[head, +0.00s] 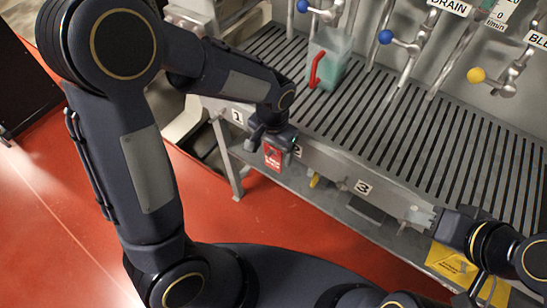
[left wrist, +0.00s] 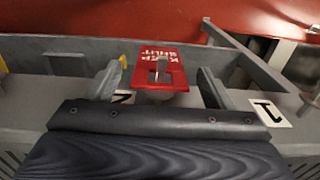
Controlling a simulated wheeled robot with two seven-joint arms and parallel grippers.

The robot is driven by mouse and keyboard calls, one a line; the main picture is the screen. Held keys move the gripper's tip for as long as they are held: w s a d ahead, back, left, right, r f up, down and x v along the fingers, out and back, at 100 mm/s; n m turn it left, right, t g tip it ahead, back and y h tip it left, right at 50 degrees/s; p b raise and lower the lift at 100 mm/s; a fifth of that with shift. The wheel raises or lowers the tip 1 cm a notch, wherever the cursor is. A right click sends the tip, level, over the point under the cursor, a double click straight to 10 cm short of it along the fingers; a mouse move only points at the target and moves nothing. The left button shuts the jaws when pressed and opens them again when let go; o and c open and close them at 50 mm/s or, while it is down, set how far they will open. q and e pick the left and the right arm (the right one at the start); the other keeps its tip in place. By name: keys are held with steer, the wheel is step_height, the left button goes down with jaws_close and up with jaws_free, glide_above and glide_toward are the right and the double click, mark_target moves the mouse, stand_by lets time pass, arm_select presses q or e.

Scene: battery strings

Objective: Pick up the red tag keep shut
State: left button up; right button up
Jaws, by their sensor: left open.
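The red tag (head: 272,156) with white lettering hangs at the front edge of the slatted metal bench, between the number plates 1 and 2. In the left wrist view the tag (left wrist: 146,56) lies between my two fingers, with a gap on each side, and a small grey metal piece stands out in its middle. My left gripper (left wrist: 160,88) is open and empty around it; in the head view the gripper (head: 272,140) is right above the tag. My right gripper (head: 446,228) is at the bench front at lower right; its fingers are not clear.
The slatted bench (head: 415,150) carries a teal container (head: 329,60) with a red handle. Taps with blue knobs (head: 385,37) and a yellow knob (head: 476,75) stand behind. A yellow sign (head: 452,264) hangs at lower right. The red floor (head: 290,222) in front is open.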

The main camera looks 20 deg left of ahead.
arm_select(q)
steer(key=shift+f, duration=0.65)
steer(key=c, duration=1)
steer(key=shift+c, duration=0.2)
steer(key=shift+r, duration=0.25)
